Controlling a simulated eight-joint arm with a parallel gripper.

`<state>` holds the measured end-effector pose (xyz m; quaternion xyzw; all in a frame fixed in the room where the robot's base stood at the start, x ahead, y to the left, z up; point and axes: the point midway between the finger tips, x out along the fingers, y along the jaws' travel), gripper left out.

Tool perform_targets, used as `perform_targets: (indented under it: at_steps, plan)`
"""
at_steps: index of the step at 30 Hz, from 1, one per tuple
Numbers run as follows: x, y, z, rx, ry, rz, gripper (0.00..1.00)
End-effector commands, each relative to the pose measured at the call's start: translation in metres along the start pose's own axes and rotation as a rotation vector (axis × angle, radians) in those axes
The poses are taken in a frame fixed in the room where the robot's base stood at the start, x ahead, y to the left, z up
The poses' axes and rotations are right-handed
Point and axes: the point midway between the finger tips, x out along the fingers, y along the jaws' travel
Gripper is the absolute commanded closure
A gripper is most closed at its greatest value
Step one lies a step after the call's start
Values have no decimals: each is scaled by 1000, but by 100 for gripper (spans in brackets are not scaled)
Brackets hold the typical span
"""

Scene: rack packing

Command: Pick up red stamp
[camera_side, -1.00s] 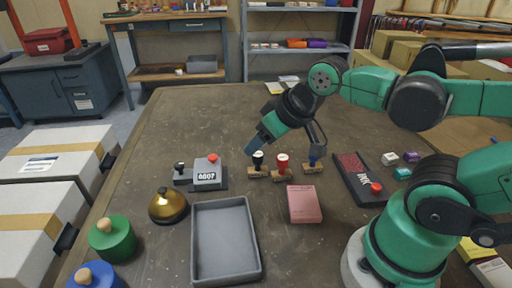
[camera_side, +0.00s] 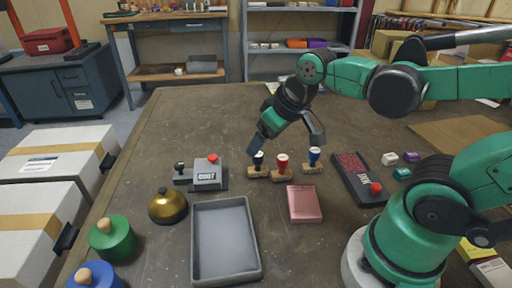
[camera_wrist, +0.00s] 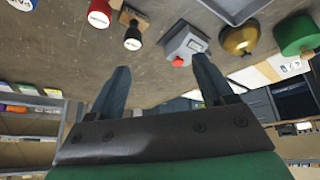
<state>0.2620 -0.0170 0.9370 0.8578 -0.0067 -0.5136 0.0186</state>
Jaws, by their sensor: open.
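The red stamp (camera_side: 282,166) stands upright on a wooden base, between a black stamp (camera_side: 257,166) on its left and a blue stamp (camera_side: 313,161) on its right. My gripper (camera_side: 285,143) is above and behind this row in the side view, its fingers apart with nothing between them. In the wrist view my gripper's fingers (camera_wrist: 160,75) are spread over bare table. There the red stamp (camera_wrist: 100,14) is near the top edge, left of the black stamp (camera_wrist: 132,38) and outside the fingers. The blue stamp (camera_wrist: 22,4) is cut off at the top left corner.
A grey numbering device (camera_side: 208,174) with a red knob stands left of the stamps, with a brass bell (camera_side: 168,206) nearer the front. A grey tray (camera_side: 257,252) and a pink box (camera_side: 304,204) lie in front. An ink pad (camera_side: 352,166) is at right.

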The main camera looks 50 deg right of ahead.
Motion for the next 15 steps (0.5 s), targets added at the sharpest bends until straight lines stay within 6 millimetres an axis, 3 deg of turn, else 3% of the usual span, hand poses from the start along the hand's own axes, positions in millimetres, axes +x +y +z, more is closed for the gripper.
perform_targets:
  at_steps: [9, 15]
  plan:
    - [37, 52, 11, -47, -369, -14, 26]
    - [50, 67, 21, -61, -479, -51, 26]
